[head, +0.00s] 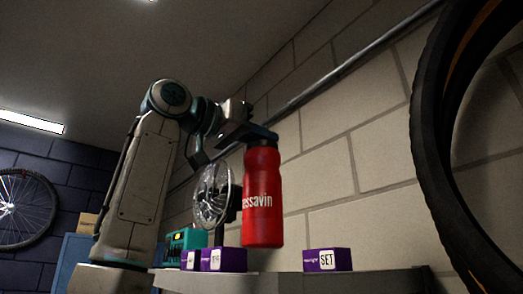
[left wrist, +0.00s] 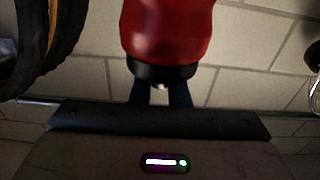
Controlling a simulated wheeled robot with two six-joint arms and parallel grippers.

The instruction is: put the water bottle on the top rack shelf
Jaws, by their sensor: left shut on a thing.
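The red water bottle (head: 262,197) hangs upright in the middle of the head view, with white lettering on its side. My left gripper (head: 259,134) is shut on its dark cap from above. In the left wrist view, the red bottle (left wrist: 167,32) shows upside down, its black cap between the fingers (left wrist: 160,95). The grey rack shelf (head: 365,284) runs along the bottom of the head view. The bottle's base shows above the shelf's front edge with a gap; I cannot tell its exact depth over the shelf. My right gripper is not in view.
On the shelf stand purple boxes (head: 224,260), another purple box (head: 327,260) to the right, and a teal device (head: 186,243). A clear disc-shaped item (head: 213,195) is behind the bottle. Bare shelf lies between the boxes. A tire (head: 430,150) hangs at right.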

